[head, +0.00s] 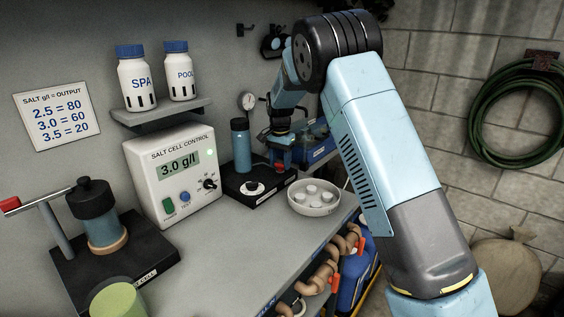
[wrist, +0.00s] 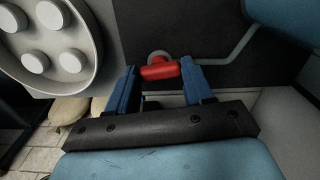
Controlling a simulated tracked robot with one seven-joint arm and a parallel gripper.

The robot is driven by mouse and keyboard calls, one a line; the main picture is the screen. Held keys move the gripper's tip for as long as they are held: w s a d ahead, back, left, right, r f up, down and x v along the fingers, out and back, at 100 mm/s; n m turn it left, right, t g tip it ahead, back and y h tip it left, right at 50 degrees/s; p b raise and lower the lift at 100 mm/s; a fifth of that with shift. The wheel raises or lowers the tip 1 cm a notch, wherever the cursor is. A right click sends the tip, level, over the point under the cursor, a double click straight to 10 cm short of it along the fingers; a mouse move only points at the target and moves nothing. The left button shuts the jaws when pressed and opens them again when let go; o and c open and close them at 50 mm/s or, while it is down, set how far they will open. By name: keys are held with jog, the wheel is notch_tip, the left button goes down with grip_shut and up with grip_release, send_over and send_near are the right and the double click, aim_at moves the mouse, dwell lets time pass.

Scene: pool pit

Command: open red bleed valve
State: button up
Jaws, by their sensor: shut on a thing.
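The red bleed valve handle (wrist: 160,71) is between the two blue fingers of my gripper (wrist: 161,80) in the wrist view. The fingers are shut on the handle, one at each end. A round grey fitting shows just behind the handle, on a dark base plate. In the head view the red handle (head: 280,166) shows small beside my gripper (head: 283,163), at the right end of the black base with the blue cylinder (head: 241,146). My own arm reaches down to it from the right, and the exact turn of the handle is hard to tell there.
A white dish with several tablets (head: 314,197) stands just right of the base; it also shows in the wrist view (wrist: 75,75). A blue crate (head: 318,148) stands behind my gripper. The salt cell control box (head: 173,172) is to the left. A thin grey pipe (wrist: 235,50) runs beside the handle.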

jog(key=n, duration=0.4)
jog(key=shift+d, duration=0.1)
jog(key=n, duration=0.8)
jog(key=shift+n, duration=2.1)
jog(key=o, duration=1)
jog(key=shift+o, duration=0.2)
